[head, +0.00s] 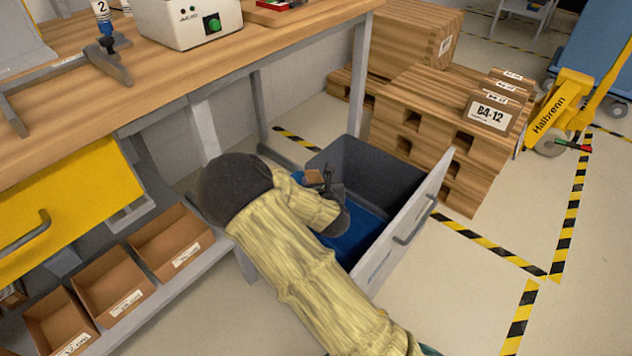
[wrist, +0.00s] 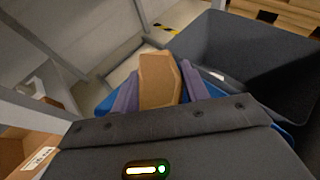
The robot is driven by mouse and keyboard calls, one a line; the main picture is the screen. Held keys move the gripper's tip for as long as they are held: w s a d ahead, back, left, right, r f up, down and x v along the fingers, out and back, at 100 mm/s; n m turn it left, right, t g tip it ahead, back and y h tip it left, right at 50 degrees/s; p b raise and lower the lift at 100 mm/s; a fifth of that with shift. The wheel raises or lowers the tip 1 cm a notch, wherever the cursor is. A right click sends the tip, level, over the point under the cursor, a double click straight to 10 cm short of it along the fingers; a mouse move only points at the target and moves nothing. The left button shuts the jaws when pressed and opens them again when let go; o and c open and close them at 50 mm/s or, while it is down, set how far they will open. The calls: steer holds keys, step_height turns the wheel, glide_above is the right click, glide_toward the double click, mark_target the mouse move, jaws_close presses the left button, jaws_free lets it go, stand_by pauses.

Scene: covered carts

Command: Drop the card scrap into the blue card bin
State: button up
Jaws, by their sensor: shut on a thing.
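My gripper (head: 325,186) is shut on the card scrap (head: 314,177), a small brown piece. The scrap also shows in the wrist view (wrist: 158,82), upright between the two purplish fingers. My gripper and the scrap are over the open grey drawer (head: 383,165) under the workbench. Blue material (head: 352,232) lies low inside the drawer, and blue edges (wrist: 108,106) show beside the fingers in the wrist view. I take this for the blue card bin; my arm and gripper hide much of it. I cannot tell the scrap's exact height above it.
The drawer's light front panel (head: 432,195) with a handle stands to the right of my gripper. The workbench top (head: 190,80) is above and to the left. Wooden pallets (head: 425,120) stand behind.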

steer(key=o, duration=1)
steer(key=shift+s+r, duration=0.1)
steer(key=shift+s, duration=0.05)
steer(key=p+v, duration=0.7)
steer(key=v, duration=0.5)
steer(key=shift+a+r, duration=0.15)
steer(key=shift+r, duration=0.05)
steer(key=shift+s+r+p, duration=0.1)
steer(key=shift+s+p, duration=0.1)
steer(key=shift+p, duration=0.7)
steer(key=shift+s+p, duration=0.15)
steer(key=shift+p, duration=0.25)
